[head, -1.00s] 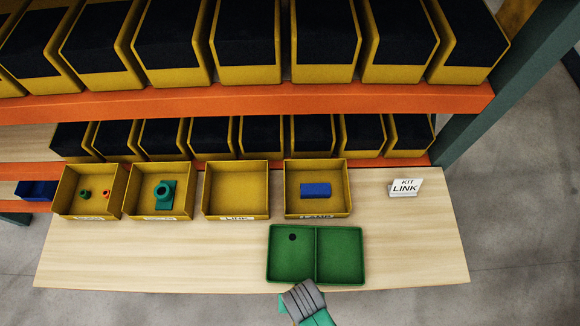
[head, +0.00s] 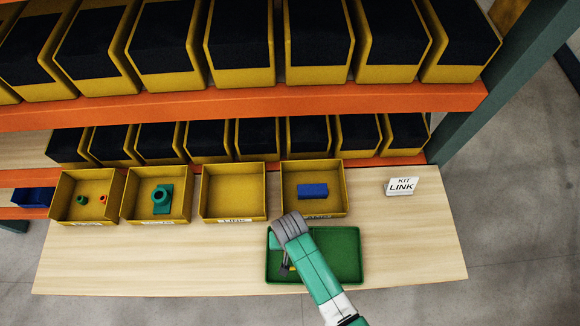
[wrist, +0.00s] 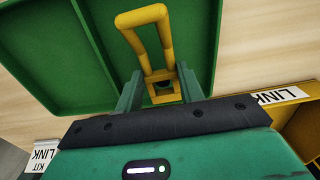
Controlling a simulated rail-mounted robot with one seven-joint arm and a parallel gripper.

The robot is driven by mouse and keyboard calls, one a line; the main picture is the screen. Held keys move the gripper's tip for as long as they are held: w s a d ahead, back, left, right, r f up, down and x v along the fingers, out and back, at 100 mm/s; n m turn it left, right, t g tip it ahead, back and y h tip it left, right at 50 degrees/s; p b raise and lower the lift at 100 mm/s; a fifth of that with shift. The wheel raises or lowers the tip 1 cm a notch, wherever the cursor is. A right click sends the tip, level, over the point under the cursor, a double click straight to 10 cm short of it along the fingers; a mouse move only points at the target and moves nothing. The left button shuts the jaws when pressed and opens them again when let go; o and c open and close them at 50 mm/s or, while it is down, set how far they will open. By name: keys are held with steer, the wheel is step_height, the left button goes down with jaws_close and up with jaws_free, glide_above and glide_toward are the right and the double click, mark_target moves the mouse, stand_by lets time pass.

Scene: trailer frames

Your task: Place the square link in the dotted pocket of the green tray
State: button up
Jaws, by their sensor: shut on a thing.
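The green tray (head: 341,250) lies near the front of the bench, with two pockets split by a divider. In the wrist view the tray (wrist: 45,55) fills the upper left and middle. My gripper (head: 287,267) points down over the left pocket, which had the dark dot in the earlier head frame. In the wrist view my gripper (wrist: 158,90) is shut on a yellow square link (wrist: 141,16), a bent loop that extends ahead of the fingers over that same pocket. I cannot tell whether the link touches the floor. My arm hides much of this pocket.
Behind the tray stand several yellow bins: one with small green and orange parts (head: 82,199), one with a green flanged part (head: 161,196), an empty one (head: 232,190), and one with a blue block (head: 313,190). A KIT LINK sign (head: 402,186) stands right.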

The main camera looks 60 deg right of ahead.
steer(key=shift+s+a+f, duration=0.1)
steer(key=shift+a+f, duration=0.05)
steer(key=shift+f, duration=1.05)
steer(key=shift+f, duration=0.2)
steer(key=o, duration=1.1)
steer(key=shift+c, duration=0.2)
step_height(320, 180, up, 12)
steer(key=p, duration=0.1)
steer(key=shift+r, duration=0.2)
